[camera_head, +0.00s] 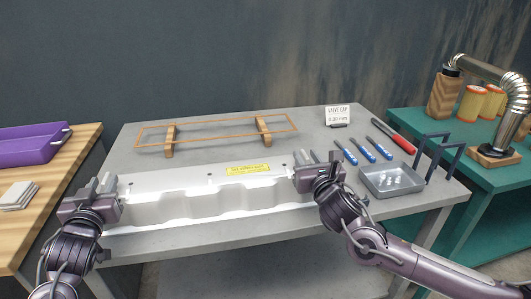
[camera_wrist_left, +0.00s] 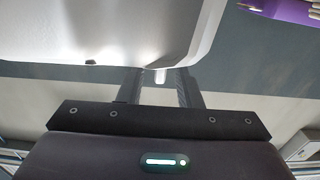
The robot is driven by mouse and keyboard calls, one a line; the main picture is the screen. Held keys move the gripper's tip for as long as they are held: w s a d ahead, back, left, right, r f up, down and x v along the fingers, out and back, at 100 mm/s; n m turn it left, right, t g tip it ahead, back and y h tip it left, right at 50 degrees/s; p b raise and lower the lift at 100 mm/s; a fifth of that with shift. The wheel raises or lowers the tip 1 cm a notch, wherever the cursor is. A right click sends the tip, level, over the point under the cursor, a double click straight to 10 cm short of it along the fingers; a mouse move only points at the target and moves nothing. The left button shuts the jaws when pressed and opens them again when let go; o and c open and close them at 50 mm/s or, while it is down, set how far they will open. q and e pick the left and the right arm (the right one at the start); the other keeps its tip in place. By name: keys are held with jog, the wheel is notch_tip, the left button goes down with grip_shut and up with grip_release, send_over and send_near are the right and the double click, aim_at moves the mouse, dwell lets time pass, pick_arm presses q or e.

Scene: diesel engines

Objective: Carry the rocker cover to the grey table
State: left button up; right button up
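The rocker cover (camera_head: 205,192) is a long silver-white casting with a yellow label. It lies lengthwise over the front of the grey table (camera_head: 170,250); I cannot tell whether it touches the top. My left gripper (camera_head: 98,186) is at its left end. In the left wrist view its two fingers (camera_wrist_left: 160,88) stand apart, with a small bright tab between them and gaps on both sides. The cover's pale body (camera_wrist_left: 90,30) fills the top of that view. My right gripper (camera_head: 308,158) is at the cover's right end; its grip there is partly hidden.
Behind the cover, an orange gasket frame (camera_head: 220,130) rests on wooden blocks. A sign (camera_head: 338,115), blue-handled tools (camera_head: 362,150), a red tool (camera_head: 393,136) and a metal tray (camera_head: 391,179) are to the right. A wooden table (camera_head: 50,178) stands left, a green table (camera_head: 490,200) right.

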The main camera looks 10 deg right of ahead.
jog(key=shift+s, duration=0.15)
pick_arm(q)
jog(key=s, duration=1.2)
pick_arm(e)
jog(key=s, duration=1.1)
jog(key=shift+s, duration=0.4)
pick_arm(q)
jog(key=shift+a, duration=0.1)
pick_arm(e)
jog(key=shift+a, duration=0.15)
